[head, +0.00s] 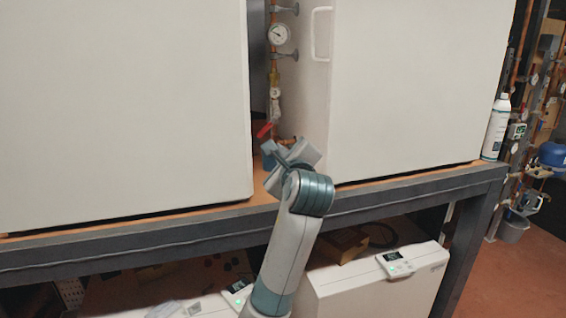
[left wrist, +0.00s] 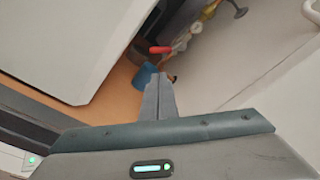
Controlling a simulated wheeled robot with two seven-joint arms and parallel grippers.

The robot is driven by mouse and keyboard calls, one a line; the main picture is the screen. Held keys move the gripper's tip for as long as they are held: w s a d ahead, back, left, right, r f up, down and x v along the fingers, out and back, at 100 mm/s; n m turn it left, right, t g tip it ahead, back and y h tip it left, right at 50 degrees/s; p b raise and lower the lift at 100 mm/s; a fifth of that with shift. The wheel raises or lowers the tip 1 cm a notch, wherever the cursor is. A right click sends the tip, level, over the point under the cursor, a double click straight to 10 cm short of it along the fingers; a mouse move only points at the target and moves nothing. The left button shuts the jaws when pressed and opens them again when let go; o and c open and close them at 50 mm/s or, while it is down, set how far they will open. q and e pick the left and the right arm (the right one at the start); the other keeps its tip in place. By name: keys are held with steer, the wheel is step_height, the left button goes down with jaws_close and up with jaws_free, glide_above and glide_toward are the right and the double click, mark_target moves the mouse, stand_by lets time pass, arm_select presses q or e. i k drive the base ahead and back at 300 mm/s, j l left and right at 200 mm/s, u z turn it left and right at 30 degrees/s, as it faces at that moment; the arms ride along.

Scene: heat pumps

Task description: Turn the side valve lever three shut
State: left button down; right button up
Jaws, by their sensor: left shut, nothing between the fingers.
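A red valve lever (head: 265,129) sits on the copper pipe in the gap between the two large white units. It also shows in the left wrist view as a red handle (left wrist: 160,49), beyond my fingers. My left gripper (head: 270,150) reaches into the gap from below, just under the lever. Its fingers (left wrist: 158,97) are shut together with nothing between them. In the left wrist view the fingertips and the lever look apart. A blue part (left wrist: 145,74) lies just beyond the fingertips. My right gripper is not in view.
White units stand left (head: 120,110) and right (head: 410,90) of the narrow gap. A pressure gauge (head: 279,34) is on the pipe above the lever. A spray can (head: 496,128) stands at the bench's right end. The bench's dark front beam (head: 130,240) runs below.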

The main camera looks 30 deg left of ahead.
mark_target(277, 114)
steer(key=i+l+u, duration=0.15)
steer(key=l+u, duration=0.2)
steer(key=i+l+u, duration=0.15)
steer(key=l+u, duration=0.6)
steer(key=i+l, duration=0.05)
steer(key=l, duration=0.05)
